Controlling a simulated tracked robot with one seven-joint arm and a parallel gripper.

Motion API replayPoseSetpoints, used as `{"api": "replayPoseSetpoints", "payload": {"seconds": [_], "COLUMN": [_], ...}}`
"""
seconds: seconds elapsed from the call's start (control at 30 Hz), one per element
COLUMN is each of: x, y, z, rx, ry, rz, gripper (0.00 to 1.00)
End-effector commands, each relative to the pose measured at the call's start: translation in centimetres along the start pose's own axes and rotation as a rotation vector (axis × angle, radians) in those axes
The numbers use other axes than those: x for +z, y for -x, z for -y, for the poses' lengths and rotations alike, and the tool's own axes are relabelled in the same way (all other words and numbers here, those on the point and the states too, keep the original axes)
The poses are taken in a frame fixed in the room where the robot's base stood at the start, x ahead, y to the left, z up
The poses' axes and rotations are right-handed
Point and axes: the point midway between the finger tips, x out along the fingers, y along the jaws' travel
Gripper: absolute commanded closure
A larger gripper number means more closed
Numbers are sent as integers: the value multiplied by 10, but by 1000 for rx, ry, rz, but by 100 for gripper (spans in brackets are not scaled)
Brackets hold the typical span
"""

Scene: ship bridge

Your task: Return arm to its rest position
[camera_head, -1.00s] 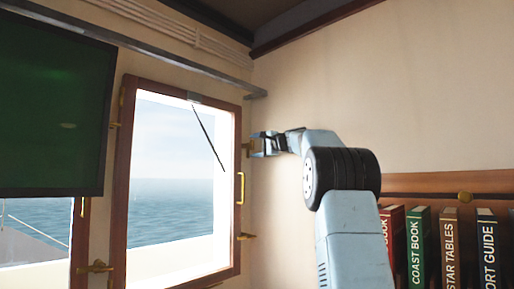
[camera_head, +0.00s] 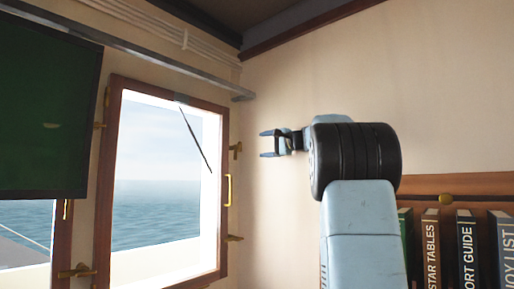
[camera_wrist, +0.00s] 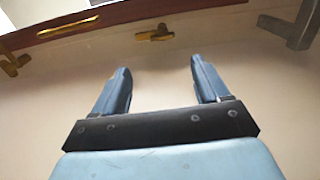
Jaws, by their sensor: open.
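My gripper (camera_head: 268,144) is open and empty in front of the cream wall, a little right of the wooden window frame. Its two blue fingers point left in the head view. My blue arm with its black wheel-like joint rises at the right of that view. The lower part of my arm is cut off by the picture's edge.
A window (camera_head: 165,190) with a brass handle (camera_head: 228,190) and brass latch pieces (camera_head: 236,150) is left of my gripper. A dark green screen (camera_head: 45,105) hangs at the far left. A shelf with several books (camera_head: 467,250) stands right of my arm. A metal rail (camera_head: 150,60) runs above the window.

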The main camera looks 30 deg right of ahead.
Motion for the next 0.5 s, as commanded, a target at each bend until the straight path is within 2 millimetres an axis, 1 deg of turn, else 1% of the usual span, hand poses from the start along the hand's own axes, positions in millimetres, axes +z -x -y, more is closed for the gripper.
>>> {"api": "replayPoseSetpoints", "payload": {"seconds": [0.1, 0.2, 0.5], "x": [0, 0, 0], "y": [11, 15, 16], "z": [0, 0, 0], "rx": [0, -1, 0], "ry": [0, -1, -1], "rz": [-1, -1, 0], "gripper": [26, 26, 26]}}
